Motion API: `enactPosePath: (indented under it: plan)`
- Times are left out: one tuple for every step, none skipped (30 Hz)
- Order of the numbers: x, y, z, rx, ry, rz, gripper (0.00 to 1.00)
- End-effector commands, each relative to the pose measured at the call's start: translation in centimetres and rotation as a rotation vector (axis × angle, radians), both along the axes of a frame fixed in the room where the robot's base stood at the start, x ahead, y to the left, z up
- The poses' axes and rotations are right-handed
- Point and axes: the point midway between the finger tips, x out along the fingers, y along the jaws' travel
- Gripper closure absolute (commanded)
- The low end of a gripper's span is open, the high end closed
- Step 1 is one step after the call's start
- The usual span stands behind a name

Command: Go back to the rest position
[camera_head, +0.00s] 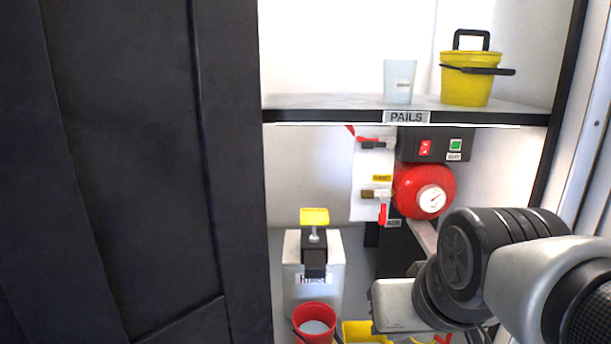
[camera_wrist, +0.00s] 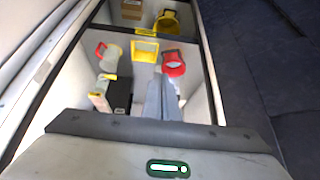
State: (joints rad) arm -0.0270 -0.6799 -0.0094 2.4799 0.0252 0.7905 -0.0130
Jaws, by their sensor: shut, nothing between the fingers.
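My arm (camera_head: 475,265) reaches in from the lower right of the head view, in front of the cabinet's lower space. In the wrist view my gripper (camera_wrist: 163,84) shows as grey fingers beyond the pale hand body, shut and empty. It points into the cabinet and looks apart from the things there, though the depth is hard to judge. My fingers cannot be made out in the head view.
A shelf (camera_head: 330,115) marked PAILS holds a clear beaker (camera_head: 398,80) and a yellow pail (camera_head: 468,80). Below are a red round unit with a gauge (camera_head: 425,192), a dispenser (camera_head: 316,260) and a red pail (camera_head: 315,322). A dark panel (camera_head: 130,170) stands left.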

Motion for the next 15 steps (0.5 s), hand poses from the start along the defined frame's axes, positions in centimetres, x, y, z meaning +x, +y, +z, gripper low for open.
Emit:
enactPosePath:
  plan:
    - [-1.7,-0.6,-0.1,-0.013,0.022,-0.014,1.0]
    - [-2.7,-0.9,-0.2,-0.022,0.041,-0.022,1.0]
    - [-3.7,-1.2,0.2,-0.03,0.061,-0.031,1.0]
    - [-3.4,-1.1,1.7,-0.027,0.061,-0.028,1.0]
    - [-3.3,-1.1,2.3,-0.026,0.061,-0.027,1.0]
    - [-3.3,-1.0,3.1,-0.026,0.061,-0.026,1.0]
    - [-3.3,-1.0,3.7,-0.026,0.061,-0.025,1.0]
    - [-3.3,-1.0,4.4,-0.026,0.061,-0.025,1.0]
    - [-3.3,-1.0,5.3,-0.026,0.061,-0.025,1.0]
    - [-3.2,-1.0,6.1,-0.025,0.061,-0.025,1.0]
    - [-3.2,-1.0,6.8,-0.025,0.06,-0.025,1.0]
    - [-3.2,-1.0,7.9,-0.025,0.06,-0.025,1.0]
    - [-3.2,-1.0,8.8,-0.025,0.06,-0.025,1.0]
    - [-3.2,-1.0,9.7,-0.025,0.06,-0.025,1.0]
    - [-3.2,-1.0,11.1,-0.025,0.06,-0.025,1.0]
